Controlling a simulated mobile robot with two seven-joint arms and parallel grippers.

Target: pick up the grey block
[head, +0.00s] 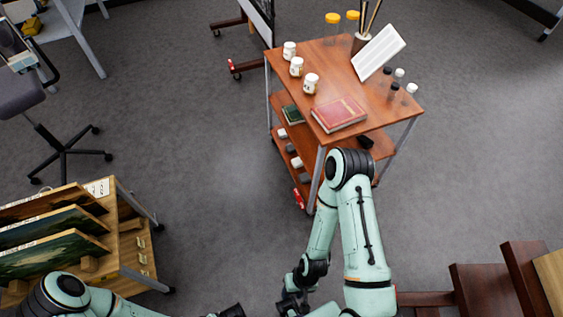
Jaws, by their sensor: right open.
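The wooden trolley (295,110) carries a red book (339,114), white jars, small bottles, a white tilted panel (378,52) and brushes in a pot. A rack of paintings (100,205) stands at left, an office chair (62,150) behind it. Brown wooden furniture (485,290) is at lower right. Grey floor between is clear.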

